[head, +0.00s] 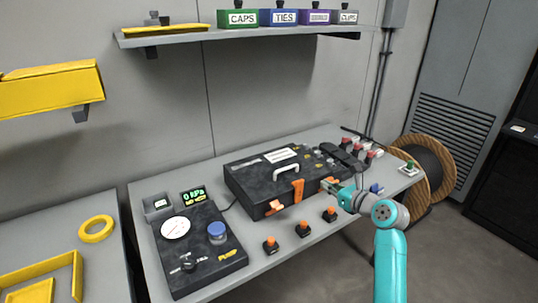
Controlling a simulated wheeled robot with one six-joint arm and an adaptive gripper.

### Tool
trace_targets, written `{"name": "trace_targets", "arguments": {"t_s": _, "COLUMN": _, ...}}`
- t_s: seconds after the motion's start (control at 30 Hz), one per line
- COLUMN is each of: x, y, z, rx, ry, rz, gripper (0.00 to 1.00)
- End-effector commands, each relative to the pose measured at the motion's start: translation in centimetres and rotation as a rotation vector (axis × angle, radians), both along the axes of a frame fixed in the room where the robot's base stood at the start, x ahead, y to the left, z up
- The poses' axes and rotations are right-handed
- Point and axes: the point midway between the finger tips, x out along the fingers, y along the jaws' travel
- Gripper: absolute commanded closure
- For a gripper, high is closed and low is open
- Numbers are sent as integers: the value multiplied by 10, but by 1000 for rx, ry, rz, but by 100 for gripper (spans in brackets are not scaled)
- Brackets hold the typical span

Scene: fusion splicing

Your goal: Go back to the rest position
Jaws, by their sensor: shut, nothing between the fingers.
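My gripper (338,189) is at the end of my teal and grey arm, over the front right part of the workbench. It is shut with nothing between its fingers. It is near the right front corner of a black case (252,186) with a white handle and orange latches. I cannot tell whether the fingertips touch the case. A blue thing shows just behind the gripper, partly hidden.
The workbench (280,256) also holds a black panel (187,278) with a gauge and blue knob, and several orange-topped pieces along its front. A shelf (180,38) with labelled boxes hangs above. A cable spool (428,160) stands at the right. Open floor lies front right.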

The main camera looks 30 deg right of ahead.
Motion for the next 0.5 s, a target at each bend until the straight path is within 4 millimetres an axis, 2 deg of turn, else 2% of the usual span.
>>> {"name": "trace_targets", "arguments": {"t_s": 0.17, "x": 0, "y": 1, "z": -2, "rx": -3, "ry": 1, "rz": 1, "gripper": 100}}
{"name": "trace_targets", "arguments": {"t_s": 0.27, "x": -3, "y": 10, "z": -14, "rx": -34, "ry": 6, "rz": 4, "gripper": 100}}
{"name": "trace_targets", "arguments": {"t_s": 0.37, "x": -10, "y": 28, "z": -38, "rx": -115, "ry": 14, "rz": 9, "gripper": 100}}
{"name": "trace_targets", "arguments": {"t_s": 0.5, "x": -31, "y": 64, "z": -82, "rx": -298, "ry": 33, "rz": 27, "gripper": 100}}
